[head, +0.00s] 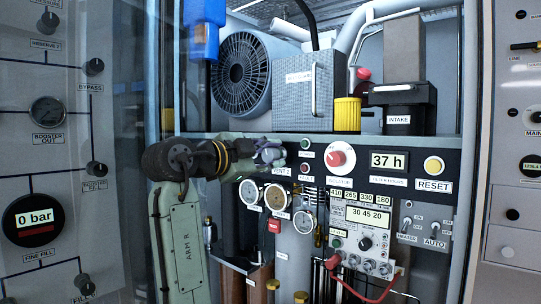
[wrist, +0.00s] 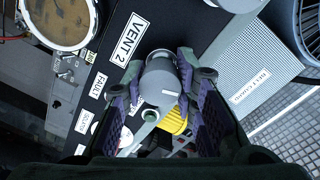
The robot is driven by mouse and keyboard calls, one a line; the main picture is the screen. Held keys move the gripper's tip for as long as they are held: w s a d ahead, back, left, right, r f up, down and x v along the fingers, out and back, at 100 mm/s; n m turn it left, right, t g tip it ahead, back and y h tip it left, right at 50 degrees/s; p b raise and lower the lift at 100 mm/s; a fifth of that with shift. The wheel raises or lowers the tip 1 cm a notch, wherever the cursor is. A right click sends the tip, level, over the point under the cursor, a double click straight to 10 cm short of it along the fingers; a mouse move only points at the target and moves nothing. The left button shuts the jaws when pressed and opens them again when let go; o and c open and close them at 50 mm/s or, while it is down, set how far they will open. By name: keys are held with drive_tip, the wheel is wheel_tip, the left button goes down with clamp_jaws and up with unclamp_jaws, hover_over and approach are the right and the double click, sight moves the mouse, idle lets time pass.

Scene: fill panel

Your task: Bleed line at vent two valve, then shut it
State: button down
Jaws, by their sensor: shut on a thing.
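In the wrist view the vent two valve is a grey round knob (wrist: 160,84) with a white mark, beside the "VENT 2" label (wrist: 131,40). My gripper (wrist: 162,72) has a finger on each side of the knob and is shut on it. In the head view my gripper (head: 268,154) reaches from the left to the dark panel strip, just above the "VENT 2" label (head: 283,170), whose left end is partly covered. The knob is hidden behind my fingers there.
Gauges (head: 275,197) hang below the strip, close under my gripper. A red knob (head: 337,158) and a "37 h" display (head: 388,161) lie to the right. A grey belt guard (head: 306,92) and a fan (head: 243,74) stand above. The left panel display (head: 35,218) reads 0 bar.

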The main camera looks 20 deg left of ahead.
drive_tip(key=shift+f+m, duration=0.1)
drive_tip(key=shift+m, duration=1.4)
drive_tip(key=c, duration=1.3)
unclamp_jaws()
drive_tip(key=v, duration=1.2)
drive_tip(key=shift+s, duration=0.1)
